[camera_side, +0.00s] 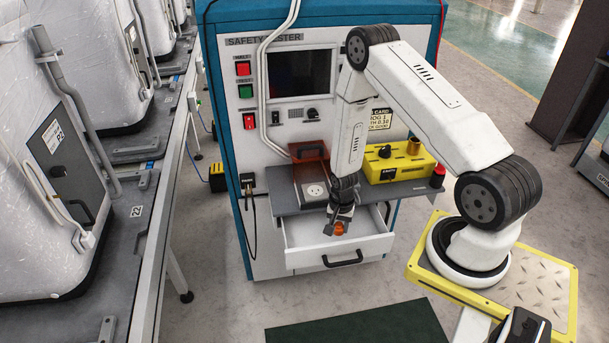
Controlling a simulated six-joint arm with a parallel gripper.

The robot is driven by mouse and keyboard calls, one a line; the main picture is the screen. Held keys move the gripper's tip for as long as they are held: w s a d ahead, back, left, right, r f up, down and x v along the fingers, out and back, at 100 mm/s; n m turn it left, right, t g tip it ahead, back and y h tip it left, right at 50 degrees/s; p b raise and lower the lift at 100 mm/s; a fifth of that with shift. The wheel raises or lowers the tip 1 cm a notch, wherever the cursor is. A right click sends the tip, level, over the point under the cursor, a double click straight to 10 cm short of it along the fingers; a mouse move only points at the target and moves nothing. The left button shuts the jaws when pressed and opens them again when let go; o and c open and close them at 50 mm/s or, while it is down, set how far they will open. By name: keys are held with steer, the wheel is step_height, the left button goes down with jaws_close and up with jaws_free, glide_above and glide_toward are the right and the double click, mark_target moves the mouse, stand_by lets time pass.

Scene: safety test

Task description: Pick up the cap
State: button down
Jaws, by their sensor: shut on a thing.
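The cap (339,229) is a small orange piece between the fingertips of my gripper (337,222). My gripper points down and is shut on the cap. It is over the open white drawer (300,234) at the front of the safety tester (224,110). The cap looks to be above the drawer floor, but I cannot tell the exact gap. The fingers hide part of the cap.
A grey shelf (400,190) is just above the drawer. A dark green mat (360,328) lies on the floor in front.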

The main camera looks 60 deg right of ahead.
steer(key=s+a+r, duration=0.4)
steer(key=s+r, duration=0.4)
steer(key=s, duration=0.3)
steer(key=shift+s, duration=0.3)
steer(key=shift+a, duration=0.1)
